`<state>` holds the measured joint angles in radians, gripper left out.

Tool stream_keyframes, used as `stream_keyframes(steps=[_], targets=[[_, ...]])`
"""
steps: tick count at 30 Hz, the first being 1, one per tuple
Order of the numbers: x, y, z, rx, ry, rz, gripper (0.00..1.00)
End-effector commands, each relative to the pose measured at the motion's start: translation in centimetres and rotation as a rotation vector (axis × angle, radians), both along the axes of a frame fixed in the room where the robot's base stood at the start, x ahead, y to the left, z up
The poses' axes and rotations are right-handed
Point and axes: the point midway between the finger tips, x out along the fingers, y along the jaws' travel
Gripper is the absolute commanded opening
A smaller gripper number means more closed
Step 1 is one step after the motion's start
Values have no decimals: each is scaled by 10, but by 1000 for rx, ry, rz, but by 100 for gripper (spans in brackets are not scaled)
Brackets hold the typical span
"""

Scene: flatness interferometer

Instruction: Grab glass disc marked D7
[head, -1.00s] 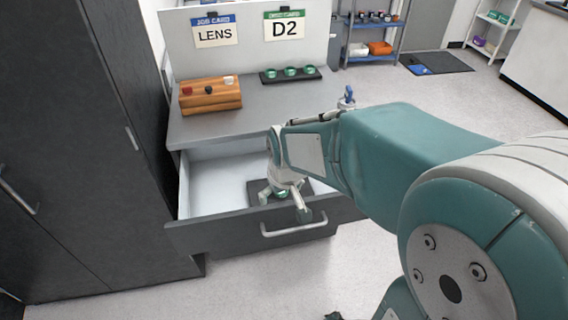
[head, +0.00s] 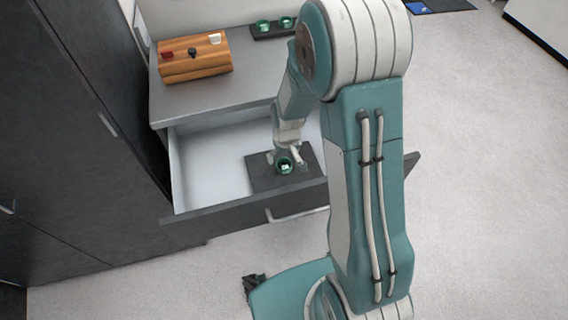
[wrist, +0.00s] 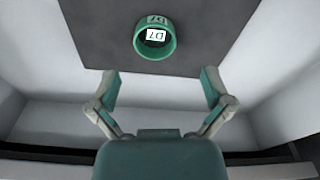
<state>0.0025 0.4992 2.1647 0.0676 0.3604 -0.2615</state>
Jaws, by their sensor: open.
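The glass disc marked D7 (wrist: 155,52) has a green rim and a white label, and lies on a dark mat (wrist: 205,20) inside the open drawer. In the head view the disc (head: 284,165) sits near the front part of the mat (head: 262,180). My gripper (wrist: 158,84) is open and empty in the wrist view, its two fingers spread apart. The disc is ahead of the fingertips and not between them. In the head view my gripper (head: 284,157) is just behind the disc, partly hidden by my arm.
The drawer front (head: 235,217) and its side walls surround the mat. A wooden block (head: 193,57) with small items stands on the counter above. A dark rack (head: 265,32) with green-rimmed discs stands beside it, partly hidden by my arm. A dark cabinet (head: 60,130) rises at left.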

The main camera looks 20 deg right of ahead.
Motion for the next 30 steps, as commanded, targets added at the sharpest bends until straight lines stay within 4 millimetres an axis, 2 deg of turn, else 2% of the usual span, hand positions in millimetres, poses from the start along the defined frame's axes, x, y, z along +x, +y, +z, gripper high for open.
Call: stream_keyframes(steps=[5,15,24,25,26,27,30], targets=[[1,0,-12,0,1,-1,100],[9,-4,-55,0,2,-1,100],[10,-4,-59,-1,-1,-1,100],[10,-4,-59,-1,-1,-1,91],[10,-4,-59,-1,-1,-1,78],[10,-4,-59,-1,-1,-1,60],[10,-4,-59,-1,-1,-1,22]])
